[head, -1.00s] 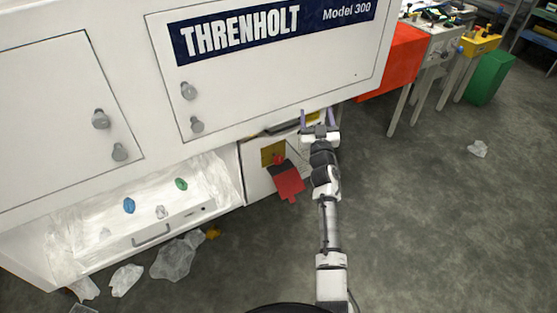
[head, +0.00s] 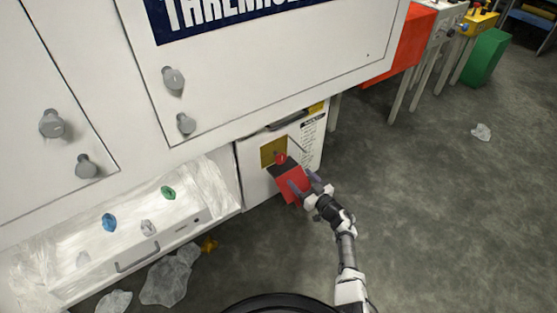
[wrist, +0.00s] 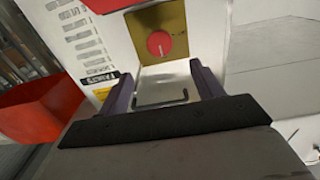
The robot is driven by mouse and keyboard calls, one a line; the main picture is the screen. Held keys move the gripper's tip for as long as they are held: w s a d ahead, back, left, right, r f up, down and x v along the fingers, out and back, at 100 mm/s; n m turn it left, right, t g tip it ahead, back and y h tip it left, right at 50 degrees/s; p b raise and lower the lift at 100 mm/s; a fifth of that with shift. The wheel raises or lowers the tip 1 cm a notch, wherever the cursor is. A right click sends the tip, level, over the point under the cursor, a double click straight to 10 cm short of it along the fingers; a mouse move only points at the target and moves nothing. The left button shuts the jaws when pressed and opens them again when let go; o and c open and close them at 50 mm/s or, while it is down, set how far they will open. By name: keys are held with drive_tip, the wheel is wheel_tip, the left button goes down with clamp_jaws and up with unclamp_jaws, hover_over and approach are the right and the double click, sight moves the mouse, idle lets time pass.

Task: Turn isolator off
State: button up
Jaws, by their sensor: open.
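The isolator is a round red knob (head: 281,158) on a yellow plate (head: 267,152) on the white lower panel. The wrist view shows the knob (wrist: 160,44) face-on on its plate (wrist: 176,18), with a small pale mark whose setting I cannot read surely. A red flap (head: 285,180) hangs below the knob in the head view. My gripper (head: 306,183) is open and empty, in front of the flap, below and right of the knob. In the wrist view the purple fingers (wrist: 161,72) stand apart, with the knob beyond their gap, not between them.
A dark handle (head: 288,121) is above the plate, and a printed list (head: 312,125) is at its right. A plastic-lined drawer (head: 130,240) is left of the panel. Plastic scraps (head: 170,278) lie on the floor; the right floor is mostly clear.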

sight(282, 159)
drive_tip(key=b+x, duration=0.5)
drive_tip(key=x, duration=0.7)
drive_tip(key=shift+w+a+r+b, duration=0.1)
drive_tip(key=shift+w+a+b, duration=0.2)
drive_tip(key=shift+w, duration=0.1)
drive_tip(key=c, duration=1)
